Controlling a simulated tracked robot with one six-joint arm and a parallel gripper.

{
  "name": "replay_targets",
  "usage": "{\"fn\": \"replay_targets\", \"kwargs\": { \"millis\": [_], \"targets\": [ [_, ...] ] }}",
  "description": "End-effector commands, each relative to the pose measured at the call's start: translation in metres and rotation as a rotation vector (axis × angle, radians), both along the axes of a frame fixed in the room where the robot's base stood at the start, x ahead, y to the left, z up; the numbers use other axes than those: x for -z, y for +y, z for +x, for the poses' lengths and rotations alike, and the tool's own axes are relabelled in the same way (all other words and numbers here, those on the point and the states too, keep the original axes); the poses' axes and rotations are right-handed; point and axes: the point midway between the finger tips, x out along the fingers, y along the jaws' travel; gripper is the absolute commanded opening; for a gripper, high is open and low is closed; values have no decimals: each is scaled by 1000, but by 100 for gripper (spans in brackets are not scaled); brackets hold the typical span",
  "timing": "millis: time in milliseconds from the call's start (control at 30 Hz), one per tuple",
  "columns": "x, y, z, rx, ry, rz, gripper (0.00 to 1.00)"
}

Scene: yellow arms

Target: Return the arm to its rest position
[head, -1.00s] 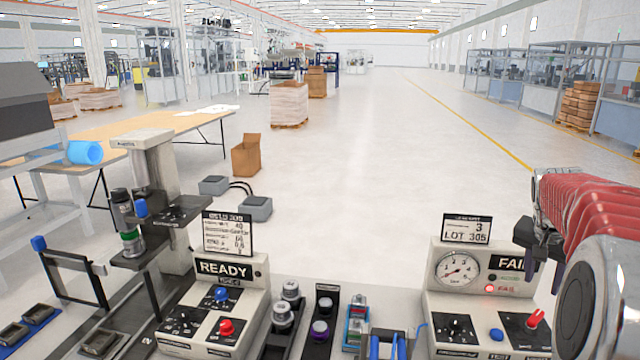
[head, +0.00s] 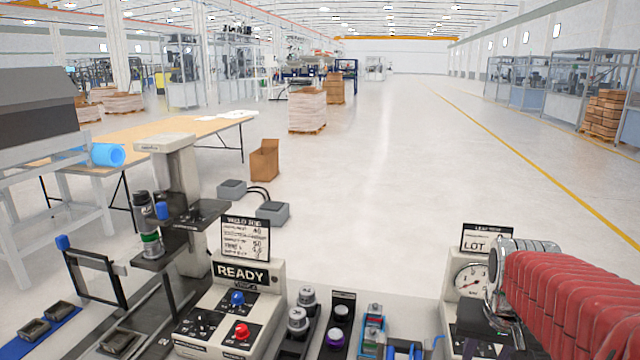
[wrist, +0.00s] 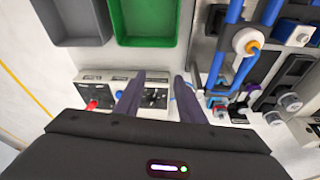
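My arm, in a red ribbed sleeve (head: 575,295), reaches in from the right edge of the head view. Its front end is over the gauge box (head: 468,281) with the LOT card (head: 483,238), hiding most of that box. In the wrist view my gripper (wrist: 158,82) has its two dark fingers apart, with nothing seen between them. The fingers point over the box's control panel (wrist: 155,98), which has a red lever (wrist: 93,104) and a blue button (wrist: 120,95). I cannot tell how high the fingers are above it.
A READY box (head: 240,273) and a press-like column stand (head: 178,195) are on the left. Small fixtures (head: 335,338) lie between the boxes. The wrist view shows a grey bin (wrist: 75,42), a green bin (wrist: 150,20) and blue tubes (wrist: 232,50). Open floor lies beyond the bench.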

Motion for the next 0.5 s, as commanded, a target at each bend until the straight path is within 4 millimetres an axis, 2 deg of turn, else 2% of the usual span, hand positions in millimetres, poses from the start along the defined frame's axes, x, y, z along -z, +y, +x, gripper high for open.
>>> {"fn": "replay_targets", "kwargs": {
  "millis": [33, 100, 500],
  "targets": [
    [0, 16, -7, -35, -9, 0, 36],
    [0, 33, -16, -78, -18, -1, 36],
    [6, 120, -71, -293, -93, -1, 36]
  ]
}}
